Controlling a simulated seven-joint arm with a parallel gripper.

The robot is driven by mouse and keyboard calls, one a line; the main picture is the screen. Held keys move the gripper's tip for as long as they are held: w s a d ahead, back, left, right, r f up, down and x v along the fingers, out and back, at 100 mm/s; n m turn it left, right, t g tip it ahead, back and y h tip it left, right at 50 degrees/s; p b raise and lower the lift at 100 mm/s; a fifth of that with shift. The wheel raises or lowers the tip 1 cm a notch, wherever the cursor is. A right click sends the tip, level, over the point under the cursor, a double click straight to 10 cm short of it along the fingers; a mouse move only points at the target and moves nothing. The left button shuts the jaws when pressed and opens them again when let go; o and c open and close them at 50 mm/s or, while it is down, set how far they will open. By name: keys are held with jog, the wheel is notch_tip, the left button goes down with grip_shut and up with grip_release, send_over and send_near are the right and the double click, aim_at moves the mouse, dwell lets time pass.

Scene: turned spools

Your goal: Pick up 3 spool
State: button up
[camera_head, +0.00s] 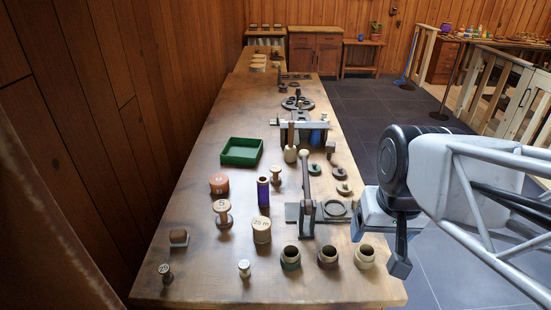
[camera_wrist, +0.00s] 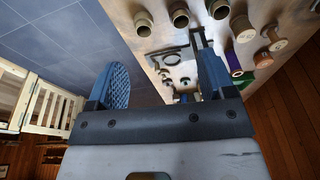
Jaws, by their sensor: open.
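Several spools stand on the wooden bench in the head view. A larger pale wooden spool (camera_head: 222,213) is at left of centre, with a marking on top too small to read surely. Another wooden spool (camera_head: 276,175) stands farther back. A small dark spool (camera_head: 165,273) with a pale marked top is at the front left, and a small pale spool (camera_head: 244,268) is at front centre.
A green tray (camera_head: 241,163), a purple cylinder (camera_head: 263,193) and a wooden block (camera_head: 179,238) stand on the bench. Several round pots (camera_head: 327,257) line the front right. An upright grey lever fixture (camera_head: 307,210) stands behind them.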

jog(key=w+a+f+m+g+y, duration=0.2)
jog(key=w+m+y, duration=0.15)
jog(key=w, duration=1.45)
jog(key=m+t+y, duration=0.1)
jog(key=m+y, duration=0.8)
jog(key=m, duration=0.5)
send_near(279, 168)
jog(key=shift+s+a+f, duration=0.15)
jog(key=shift+a+f, duration=0.5)
jog(key=shift+w+a+m+y, duration=0.35)
jog(key=shift+w+a+m, duration=0.05)
jog(key=shift+a+m, duration=0.15)
jog(key=shift+x, duration=1.25)
jog(key=shift+a, duration=0.1)
jog(key=shift+s+x, duration=0.1)
jog(key=shift+x, duration=1.15)
jog(key=shift+s+x, duration=0.15)
jog(key=shift+x, duration=1.15)
